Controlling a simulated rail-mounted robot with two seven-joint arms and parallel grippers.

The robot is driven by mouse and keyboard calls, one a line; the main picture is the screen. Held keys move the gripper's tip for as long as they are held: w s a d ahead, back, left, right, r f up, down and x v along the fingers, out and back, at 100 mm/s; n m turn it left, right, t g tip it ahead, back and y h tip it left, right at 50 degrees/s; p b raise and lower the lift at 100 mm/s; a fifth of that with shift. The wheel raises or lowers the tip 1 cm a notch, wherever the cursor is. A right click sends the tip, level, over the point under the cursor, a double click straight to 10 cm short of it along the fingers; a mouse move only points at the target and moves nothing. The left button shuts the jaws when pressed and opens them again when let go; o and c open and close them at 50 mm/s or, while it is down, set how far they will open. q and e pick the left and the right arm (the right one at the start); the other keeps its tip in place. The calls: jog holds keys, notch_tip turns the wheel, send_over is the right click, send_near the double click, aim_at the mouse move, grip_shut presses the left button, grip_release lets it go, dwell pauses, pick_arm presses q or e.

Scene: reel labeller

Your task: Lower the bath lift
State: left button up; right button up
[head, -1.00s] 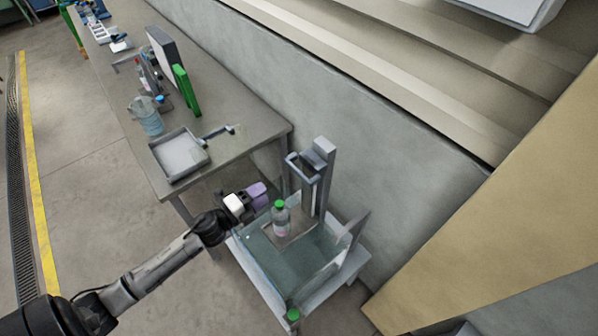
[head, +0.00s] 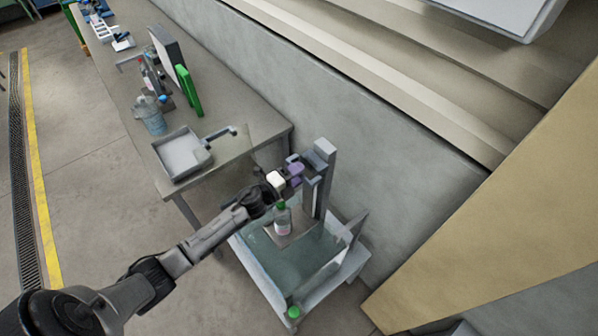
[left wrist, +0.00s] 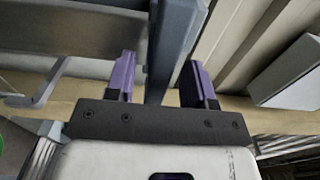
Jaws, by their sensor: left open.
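The bath lift is a grey upright column (head: 322,165) at the back of a clear-walled tank (head: 262,268). A bottle with a green cap (head: 282,220) stands on its platform inside the tank. My left gripper (head: 298,170), with purple fingers, is open at the lift's handle beside the column, and it hides most of that handle. In the left wrist view its fingers (left wrist: 158,78) are apart, with a grey upright (left wrist: 172,45) showing between them. I cannot tell whether they touch it. My right gripper is in neither view.
A bench (head: 225,105) to the left bears a shallow tray (head: 183,155), a bluish jug (head: 150,115) and a green panel (head: 188,92). A grey wall (head: 350,130) runs behind. A tan panel (head: 480,235) stands at right. The floor (head: 95,180) at left is clear.

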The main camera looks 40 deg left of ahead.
pick_arm(q)
jog(key=shift+w+d, duration=0.1)
jog(key=shift+w, duration=0.25)
jog(key=shift+c, duration=0.4)
grip_shut()
